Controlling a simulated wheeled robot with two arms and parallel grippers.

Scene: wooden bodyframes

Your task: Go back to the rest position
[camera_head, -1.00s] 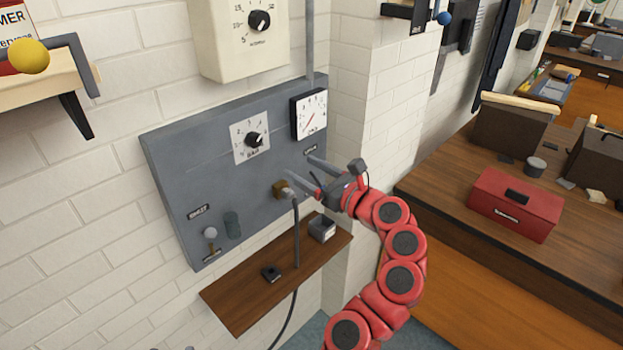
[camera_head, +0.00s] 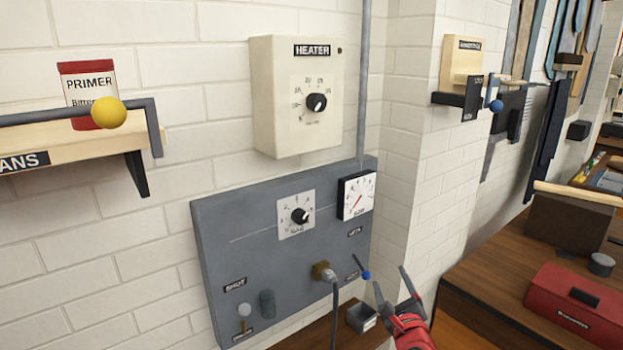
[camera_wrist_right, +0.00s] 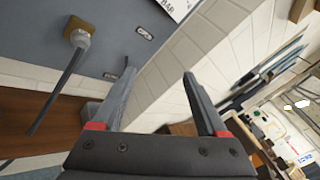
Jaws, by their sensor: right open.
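My right gripper (camera_head: 392,289) is at the lower middle of the head view, in front of the lower right edge of the grey panel (camera_head: 222,225). Its two fingers stand apart with nothing between them, and the right wrist view shows them open too (camera_wrist_right: 158,95). The brass fitting (camera_head: 321,269) with a grey plug and cable (camera_head: 333,300) is on the panel, left of the gripper and apart from it. The fitting also shows at upper left in the right wrist view (camera_wrist_right: 78,30). A small lever with a blue knob (camera_head: 366,275) shows close to the left finger. My left gripper is not in view.
A cream heater box (camera_head: 270,100) hangs above the panel. A shelf with a rail and yellow ball (camera_head: 109,112) juts out at left. A small wooden shelf (camera_head: 372,340) with a grey box (camera_head: 361,317) is below. A red toolbox (camera_head: 575,305) sits on the right bench.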

